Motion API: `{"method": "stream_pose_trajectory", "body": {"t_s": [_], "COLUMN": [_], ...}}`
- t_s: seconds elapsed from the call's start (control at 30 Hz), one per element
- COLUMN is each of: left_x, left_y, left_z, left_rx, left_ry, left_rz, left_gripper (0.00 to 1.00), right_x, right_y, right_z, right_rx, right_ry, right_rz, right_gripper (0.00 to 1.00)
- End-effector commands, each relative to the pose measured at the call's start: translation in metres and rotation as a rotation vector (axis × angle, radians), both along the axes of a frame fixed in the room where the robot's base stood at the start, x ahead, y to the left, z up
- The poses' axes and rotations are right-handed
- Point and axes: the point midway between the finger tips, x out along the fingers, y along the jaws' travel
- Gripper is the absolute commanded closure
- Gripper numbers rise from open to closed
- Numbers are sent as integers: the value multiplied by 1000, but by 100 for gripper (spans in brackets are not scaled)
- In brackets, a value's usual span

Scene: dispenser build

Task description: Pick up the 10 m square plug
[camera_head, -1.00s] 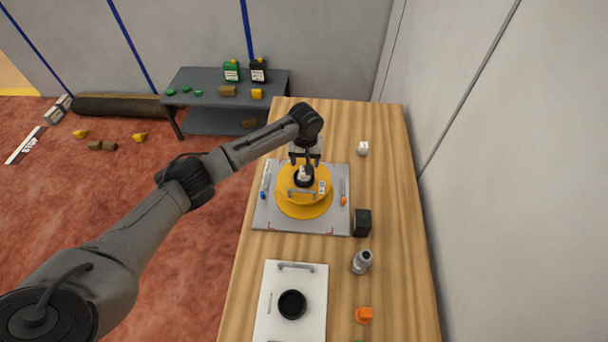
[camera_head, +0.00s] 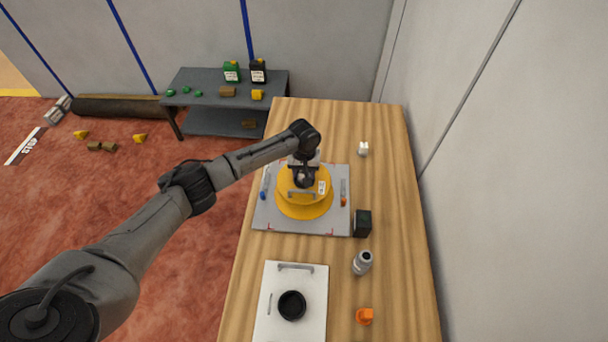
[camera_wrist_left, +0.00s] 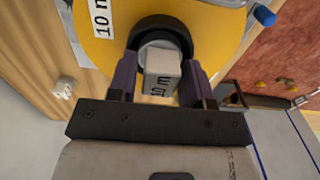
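A pale grey square plug (camera_wrist_left: 161,72) with dark characters, hard to read, stands in a black ring (camera_wrist_left: 163,35) on a yellow dispenser (camera_head: 305,207). The dispenser also shows in the left wrist view (camera_wrist_left: 215,40), with a label that starts "10 m". My left gripper (camera_head: 303,178) is above the dispenser's top and mostly hides the plug in the head view. In the left wrist view its two fingers (camera_wrist_left: 161,62) are open, one on each side of the plug and very close to it. Firm contact does not show. My right gripper is not in view.
The dispenser stands on a grey plate (camera_head: 265,215) on the wooden table. To the right are a small white piece (camera_head: 363,149), a black block (camera_head: 362,222), a grey fitting (camera_head: 362,262) and an orange piece (camera_head: 364,316). A white panel (camera_head: 278,328) lies in front.

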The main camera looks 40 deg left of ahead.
Motion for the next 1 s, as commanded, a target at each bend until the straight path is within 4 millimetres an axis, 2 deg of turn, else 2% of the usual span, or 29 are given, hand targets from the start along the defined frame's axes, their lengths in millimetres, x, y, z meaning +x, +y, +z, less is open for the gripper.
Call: {"method": "stream_pose_trajectory", "body": {"t_s": [0.07,0.43,0.77,0.87,1.0], "left_x": [0,0,1,1,1], "left_y": [0,0,0,1,1], "left_z": [0,0,5,12,33], "left_rx": [0,0,-1,-1,-1], "left_ry": [0,0,-3,-3,-4], "left_rz": [0,0,0,1,1], "left_gripper": [62,97,97,97,97], "right_x": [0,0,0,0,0], "right_y": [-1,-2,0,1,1], "right_z": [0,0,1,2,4], "right_rx": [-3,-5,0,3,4], "right_ry": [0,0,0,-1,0], "right_rz": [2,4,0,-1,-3], "right_gripper": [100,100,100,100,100]}}
